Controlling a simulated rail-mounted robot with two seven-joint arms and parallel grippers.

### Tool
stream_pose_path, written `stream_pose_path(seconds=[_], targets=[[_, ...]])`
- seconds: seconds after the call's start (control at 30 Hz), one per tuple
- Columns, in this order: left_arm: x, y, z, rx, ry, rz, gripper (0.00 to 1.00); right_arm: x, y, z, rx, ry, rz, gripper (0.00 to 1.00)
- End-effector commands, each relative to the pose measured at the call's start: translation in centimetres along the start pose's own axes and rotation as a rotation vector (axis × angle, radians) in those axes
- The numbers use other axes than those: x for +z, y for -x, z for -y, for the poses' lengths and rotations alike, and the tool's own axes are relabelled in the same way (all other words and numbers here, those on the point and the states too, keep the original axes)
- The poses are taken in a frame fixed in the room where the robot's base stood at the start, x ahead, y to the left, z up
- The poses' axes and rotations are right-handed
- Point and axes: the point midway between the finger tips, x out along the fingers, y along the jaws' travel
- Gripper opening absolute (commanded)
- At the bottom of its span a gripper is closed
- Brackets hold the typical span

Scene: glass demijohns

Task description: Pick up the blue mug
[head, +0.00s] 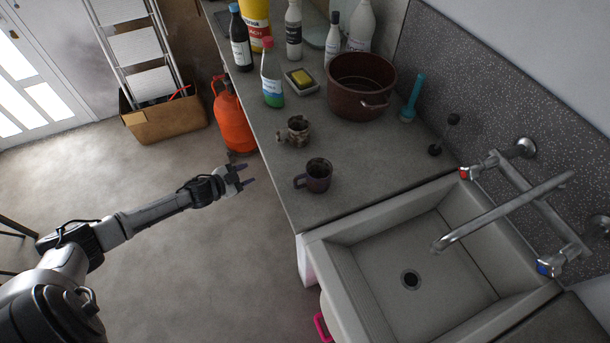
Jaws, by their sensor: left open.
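My right gripper is out of view.
A small brownish metal object (297,131) stands behind the mug. Farther back are a brown pot (358,88), a yellow sponge in a dish (300,79) and several bottles. The sink (330,243) with its tap (500,212) lies to the right. An orange gas cylinder (232,120) stands on the floor.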

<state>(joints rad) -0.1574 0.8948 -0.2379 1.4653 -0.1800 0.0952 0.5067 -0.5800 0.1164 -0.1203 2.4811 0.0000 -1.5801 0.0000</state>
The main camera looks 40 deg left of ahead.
Motion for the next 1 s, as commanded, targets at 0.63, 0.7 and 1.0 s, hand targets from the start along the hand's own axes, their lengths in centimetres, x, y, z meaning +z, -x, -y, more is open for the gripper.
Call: stream_pose_path(seconds=[0.63,0.7,1.0], targets=[[-7.8,3.2,-5.1,0.468,0.399,-0.497,0.44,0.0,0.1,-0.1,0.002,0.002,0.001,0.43],[-8.5,2.3,-5.4,0.468,0.405,-0.497,0.44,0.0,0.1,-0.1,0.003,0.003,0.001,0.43],[-11.0,-1.5,-7.1,0.467,0.404,-0.494,0.44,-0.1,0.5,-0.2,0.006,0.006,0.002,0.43]])
